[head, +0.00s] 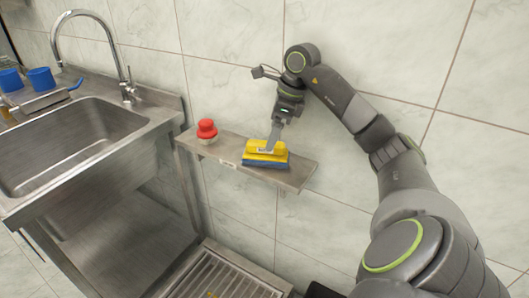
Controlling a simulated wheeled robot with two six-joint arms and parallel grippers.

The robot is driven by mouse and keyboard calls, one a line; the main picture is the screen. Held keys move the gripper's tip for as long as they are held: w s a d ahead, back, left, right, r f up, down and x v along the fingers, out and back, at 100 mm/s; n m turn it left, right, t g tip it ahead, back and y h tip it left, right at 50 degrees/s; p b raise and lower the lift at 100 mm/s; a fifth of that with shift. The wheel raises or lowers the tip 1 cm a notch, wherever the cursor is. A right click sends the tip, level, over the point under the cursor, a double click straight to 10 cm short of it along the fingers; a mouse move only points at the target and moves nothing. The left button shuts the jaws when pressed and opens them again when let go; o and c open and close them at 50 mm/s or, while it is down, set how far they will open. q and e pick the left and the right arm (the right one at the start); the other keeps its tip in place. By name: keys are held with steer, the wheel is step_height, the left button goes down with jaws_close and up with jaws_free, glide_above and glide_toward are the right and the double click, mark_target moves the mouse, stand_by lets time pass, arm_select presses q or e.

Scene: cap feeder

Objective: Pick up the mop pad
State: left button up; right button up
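The mop pad (264,159), yellow on top with a blue underside, lies on a narrow metal wall shelf (298,176). The pad appears to rest on the shelf. My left gripper is not in view.
A red-topped container (207,131) stands on the shelf left of the pad. A steel sink (70,135) with a tall faucet (117,53) is at the left, with blue cups (41,79) beyond it. A floor grate (222,276) lies below. The tiled wall is close behind the shelf.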

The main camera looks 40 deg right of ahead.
mark_target(264, 149)
steer(key=x, duration=0.5)
steer(key=p+x, duration=0.1)
steer(key=x, duration=0.1)
steer(key=shift+w+a, duration=0.25)
steer(key=shift+a, duration=0.1)
steer(key=shift+c, duration=0.2)
steer(key=c, duration=1.2)
step_height(264, 149, up, 10)
steer(key=shift+r+b, duration=0.1)
steer(key=shift+b, duration=0.2)
steer(key=o, duration=0.6)
steer(key=c, duration=0.3)
steer(key=shift+c, duration=0.2)
